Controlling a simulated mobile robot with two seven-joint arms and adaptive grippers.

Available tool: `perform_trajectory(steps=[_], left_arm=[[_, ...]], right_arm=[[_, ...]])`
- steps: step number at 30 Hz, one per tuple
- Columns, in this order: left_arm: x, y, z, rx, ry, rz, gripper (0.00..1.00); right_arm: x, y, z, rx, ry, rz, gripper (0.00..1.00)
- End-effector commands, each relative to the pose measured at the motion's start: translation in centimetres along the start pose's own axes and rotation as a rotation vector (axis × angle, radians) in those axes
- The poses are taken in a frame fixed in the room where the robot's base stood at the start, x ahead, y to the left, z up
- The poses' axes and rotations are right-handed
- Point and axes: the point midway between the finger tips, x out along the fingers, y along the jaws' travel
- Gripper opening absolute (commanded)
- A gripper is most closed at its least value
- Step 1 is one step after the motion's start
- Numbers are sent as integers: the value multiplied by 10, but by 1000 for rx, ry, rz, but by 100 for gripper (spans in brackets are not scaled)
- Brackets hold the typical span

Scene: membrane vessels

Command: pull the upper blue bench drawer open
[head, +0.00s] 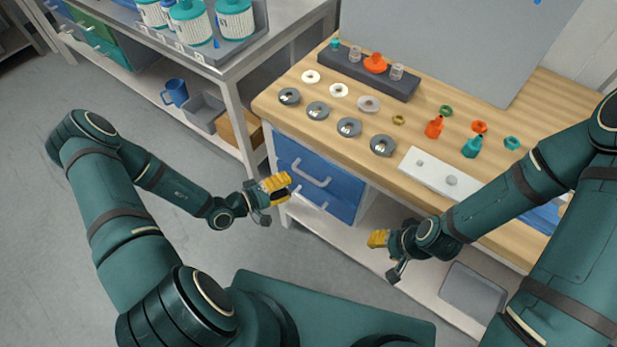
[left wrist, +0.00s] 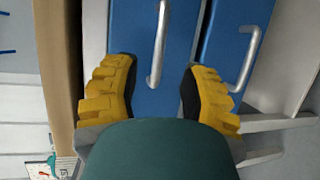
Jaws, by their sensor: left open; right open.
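The upper blue bench drawer (head: 318,165) is under the wooden bench top in the head view, closed, with a grey bar handle (head: 311,174). The lower blue drawer (head: 340,206) is right below it, also with a grey handle. My left gripper (head: 279,187) is just in front of the drawers, open and empty. In the left wrist view the upper drawer (left wrist: 133,45) and its handle (left wrist: 158,45) lie between the yellow fingertips, with the handle ahead of them; contact does not show. The lower drawer (left wrist: 232,30) is to the right there. My right gripper (head: 378,239) is open and empty, right of the drawers.
The wooden bench top (head: 290,110) holds metal discs, rings, small bottles and a white plate (head: 437,176). A grey shelf (head: 325,228) runs below the drawers. A second bench (head: 285,30) with teal-capped vessels stands at upper left. The floor at left is clear.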

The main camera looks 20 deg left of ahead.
Motion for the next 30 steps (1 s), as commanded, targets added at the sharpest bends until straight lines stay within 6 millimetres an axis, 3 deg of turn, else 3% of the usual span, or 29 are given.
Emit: perform_trajectory(steps=[6,12,26,30], left_arm=[[44,-2,1,0,-3,1,43],[69,-1,1,1,-3,-1,43],[79,0,0,0,-1,-1,46],[79,0,0,0,-1,-1,0]], right_arm=[[8,3,-1,-1,4,0,47],[13,5,-2,-1,6,0,47],[14,5,-2,-1,8,0,47],[14,5,-2,-1,8,0,47]])
